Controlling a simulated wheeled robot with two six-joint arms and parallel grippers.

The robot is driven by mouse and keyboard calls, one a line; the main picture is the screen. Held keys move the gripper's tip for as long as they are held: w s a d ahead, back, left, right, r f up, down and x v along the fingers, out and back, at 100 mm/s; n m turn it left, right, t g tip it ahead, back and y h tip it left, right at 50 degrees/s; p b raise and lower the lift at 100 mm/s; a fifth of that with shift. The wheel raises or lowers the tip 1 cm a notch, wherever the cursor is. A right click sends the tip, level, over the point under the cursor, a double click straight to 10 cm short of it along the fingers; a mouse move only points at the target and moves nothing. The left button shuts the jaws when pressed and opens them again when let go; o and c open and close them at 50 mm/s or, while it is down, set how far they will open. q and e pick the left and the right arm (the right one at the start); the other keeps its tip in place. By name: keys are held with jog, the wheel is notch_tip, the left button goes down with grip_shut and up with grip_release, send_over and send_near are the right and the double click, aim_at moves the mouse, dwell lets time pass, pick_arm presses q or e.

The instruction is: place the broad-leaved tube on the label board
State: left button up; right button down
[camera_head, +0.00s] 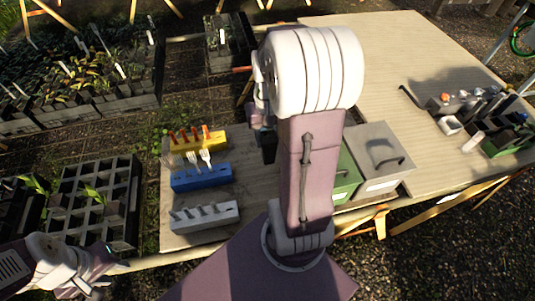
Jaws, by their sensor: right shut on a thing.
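My right arm rises through the middle of the view, and its gripper (262,122) is mostly hidden behind the wrist. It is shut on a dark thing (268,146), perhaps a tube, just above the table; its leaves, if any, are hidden. My left gripper (97,284) is at the lower left, below the grey grid crate (127,170); its finger opening is unclear. Small green leaves (93,194) show in that crate, and more leaves (36,184) stand at its left. I cannot tell which tube is the broad-leaved one. I cannot make out the label board for certain.
Yellow (207,143), blue (200,179) and grey (203,217) racks with upright pieces stand on the table's left part. Green (345,174) and grey (377,151) bins stand right of my arm. Small containers crowd the far right. The tabletop (390,60) behind is clear.

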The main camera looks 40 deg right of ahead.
jog(key=w+d+f, duration=0.2)
jog(key=w+f, duration=0.9)
jog(key=shift+w, duration=0.15)
jog(key=c, duration=0.7)
grip_release()
jog(key=shift+f, duration=0.15)
jog(key=shift+c, duration=0.2)
